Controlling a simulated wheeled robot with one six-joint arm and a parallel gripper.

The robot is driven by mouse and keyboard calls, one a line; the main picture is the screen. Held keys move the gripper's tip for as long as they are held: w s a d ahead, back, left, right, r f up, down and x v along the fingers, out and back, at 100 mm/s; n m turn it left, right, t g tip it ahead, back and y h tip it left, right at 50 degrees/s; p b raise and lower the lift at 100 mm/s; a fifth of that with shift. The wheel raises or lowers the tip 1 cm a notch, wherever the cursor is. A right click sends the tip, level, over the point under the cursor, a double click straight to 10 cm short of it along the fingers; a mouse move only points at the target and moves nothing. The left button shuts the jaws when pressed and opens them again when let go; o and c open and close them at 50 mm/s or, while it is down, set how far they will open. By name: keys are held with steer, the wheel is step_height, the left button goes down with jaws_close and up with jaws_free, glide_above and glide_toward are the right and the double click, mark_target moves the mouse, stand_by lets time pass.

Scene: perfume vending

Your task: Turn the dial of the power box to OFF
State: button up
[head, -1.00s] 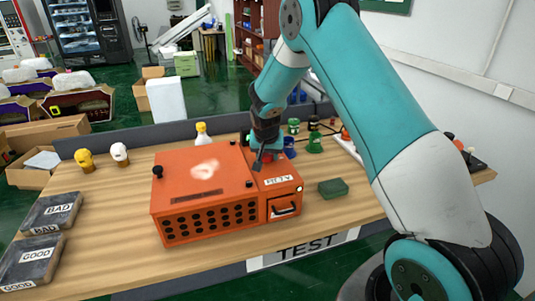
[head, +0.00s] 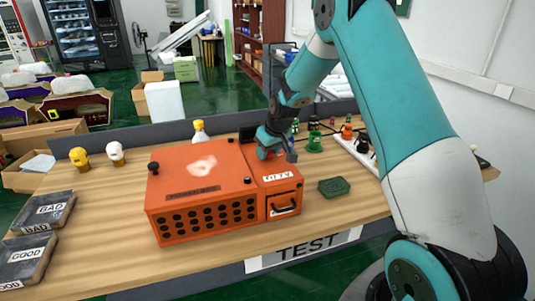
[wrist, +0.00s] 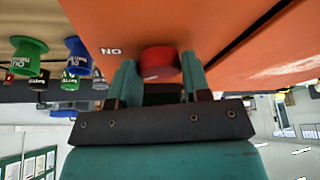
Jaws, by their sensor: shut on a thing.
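The orange power box (head: 225,178) stands on the wooden table, with a perforated front and a handled panel at its right. My gripper (head: 279,152) is at the back right of its top. In the wrist view, the box (wrist: 115,18) fills the top of the picture. There my gripper (wrist: 160,75) has one finger on each side of a red round dial (wrist: 158,61) and is shut on it. White letters reading ON upside down (wrist: 111,51) are beside the dial. The dial's pointer does not show. In the head view my gripper hides the dial.
A dark green block (head: 334,187) lies right of the box. Green and other coloured small objects (head: 315,142) stand behind it. Yellow (head: 79,157) and white (head: 116,153) head-shaped pieces and a yellow-white bottle (head: 200,131) stand at the back left. Dark slabs (head: 43,211) lie at the left.

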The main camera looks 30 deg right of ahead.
steer(key=n, duration=0.1)
steer(key=n+y+b, duration=0.1)
steer(key=n, duration=0.2)
steer(key=shift+d+n+g+y, duration=0.25)
steer(key=shift+n+g+y, duration=0.05)
steer(key=n, duration=0.2)
steer(key=n+g+y+b, duration=0.1)
steer(key=n, duration=0.1)
steer(key=shift+w+n+y+b, duration=0.15)
steer(key=shift+n+y+b, duration=0.15)
steer(key=shift+n, duration=0.1)
steer(key=o, duration=0.9)
steer(key=shift+d+r, duration=0.1)
steer(key=b+v, duration=0.1)
steer(key=v, duration=1.6)
steer(key=shift+w+r, duration=0.1)
steer(key=shift+r, duration=0.1)
